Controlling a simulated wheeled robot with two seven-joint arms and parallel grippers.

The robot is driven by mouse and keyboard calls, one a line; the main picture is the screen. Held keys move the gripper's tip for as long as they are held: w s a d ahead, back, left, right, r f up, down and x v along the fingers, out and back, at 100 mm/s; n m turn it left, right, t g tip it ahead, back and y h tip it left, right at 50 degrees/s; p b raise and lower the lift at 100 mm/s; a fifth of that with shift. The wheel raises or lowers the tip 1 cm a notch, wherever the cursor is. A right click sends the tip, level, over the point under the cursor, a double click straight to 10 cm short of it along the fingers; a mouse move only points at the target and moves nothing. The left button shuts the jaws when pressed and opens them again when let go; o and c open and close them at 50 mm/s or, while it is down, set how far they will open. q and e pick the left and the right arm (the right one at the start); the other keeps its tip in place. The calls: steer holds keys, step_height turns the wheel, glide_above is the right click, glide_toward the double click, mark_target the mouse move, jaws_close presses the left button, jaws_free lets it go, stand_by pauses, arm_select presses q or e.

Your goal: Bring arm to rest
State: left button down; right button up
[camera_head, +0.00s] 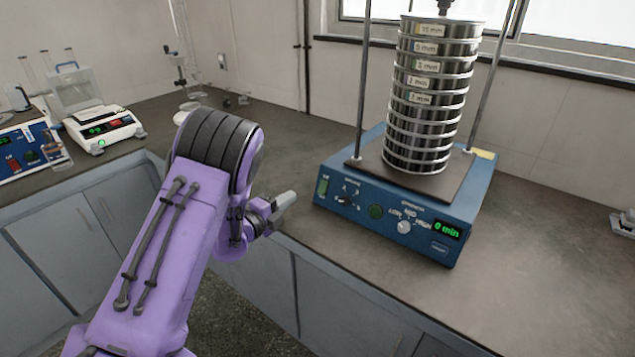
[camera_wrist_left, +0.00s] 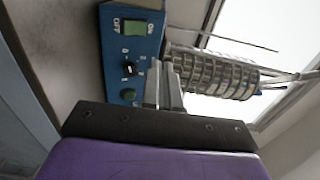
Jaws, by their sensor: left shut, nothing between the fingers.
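My left arm is purple and comes in from the lower left in the head view. Its gripper (camera_head: 284,201) is shut and empty, in front of the shaker's left front corner and apart from it. In the left wrist view the shut fingers (camera_wrist_left: 164,88) point toward the shaker's panel. The blue sieve shaker (camera_head: 330,205) stands on the counter with a tall stack of metal sieves (camera_head: 425,125) on it. Its display (camera_head: 447,230) reads 0 min in green. The wrist view shows the shaker's green switch (camera_wrist_left: 135,27) and a black knob (camera_wrist_left: 128,68). My right gripper is not in view.
A white balance (camera_head: 104,128) and a blue device (camera_head: 25,150) stand on the left counter. A metal stand (camera_head: 185,75) is in the back corner. Grey cabinets (camera_head: 60,235) lie below the counter.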

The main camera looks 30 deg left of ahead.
arm_select(q)
steer(key=s+d+f+n+g+y, duration=0.1)
steer(key=s+f+n+g+y, duration=0.25)
steer(key=f+n, duration=0.45)
steer(key=s+d+f+n+g+y, duration=0.1)
steer(key=s+f+n+g+y, duration=0.1)
steer(key=s+f+n, duration=0.6)
steer(key=s+d+f+n+g, duration=0.3)
steer(key=s+f, duration=0.1)
steer(key=s, duration=0.3)
steer(key=s+d+f+n+g, duration=0.3)
steer(key=s+d+f, duration=0.1)
steer(key=s, duration=0.4)
steer(key=s+d+f+n+g, duration=0.3)
steer(key=s+f, duration=0.1)
steer(key=s, duration=0.4)
steer(key=shift+s+d+n, duration=0.2)
steer(key=shift+d+n, duration=0.15)
steer(key=shift+n, duration=0.05)
steer(key=shift+h, duration=0.25)
